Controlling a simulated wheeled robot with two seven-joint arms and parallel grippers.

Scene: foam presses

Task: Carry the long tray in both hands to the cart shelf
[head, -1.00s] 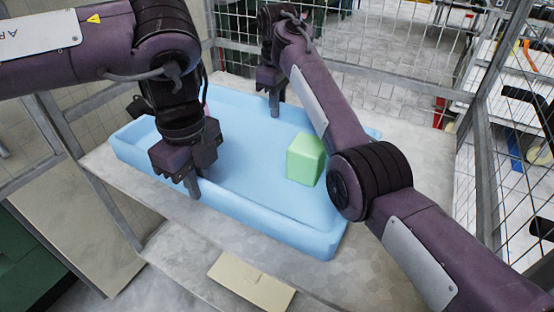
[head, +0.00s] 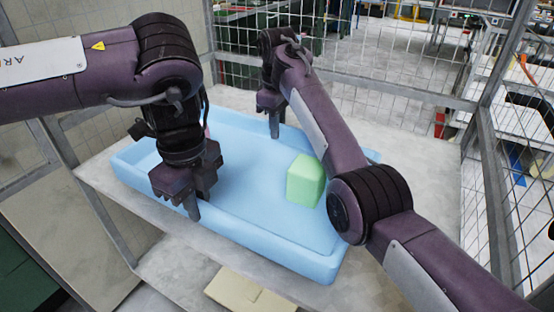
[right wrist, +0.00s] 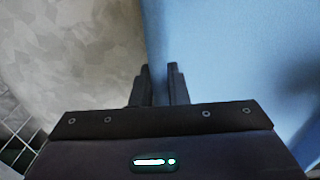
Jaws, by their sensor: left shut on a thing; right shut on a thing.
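The long tray (head: 255,165) is light blue and shallow, and lies level over a grey shelf (head: 400,255). I cannot tell whether it touches the shelf. A pale green block (head: 305,182) stands in its right part. My left gripper (head: 193,207) is shut on the tray's near long wall, left of the middle. My right gripper (head: 274,128) is shut on the far long wall. In the right wrist view, the right gripper's fingers (right wrist: 158,82) are at the tray's edge (right wrist: 152,50). My right forearm hides the tray's right end.
Wire mesh panels (head: 400,120) and grey posts bound the shelf at the back and right. A tan flat piece (head: 245,292) lies below the near edge. Bare shelf shows to the right of the tray. A small pink thing shows partly behind my left gripper.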

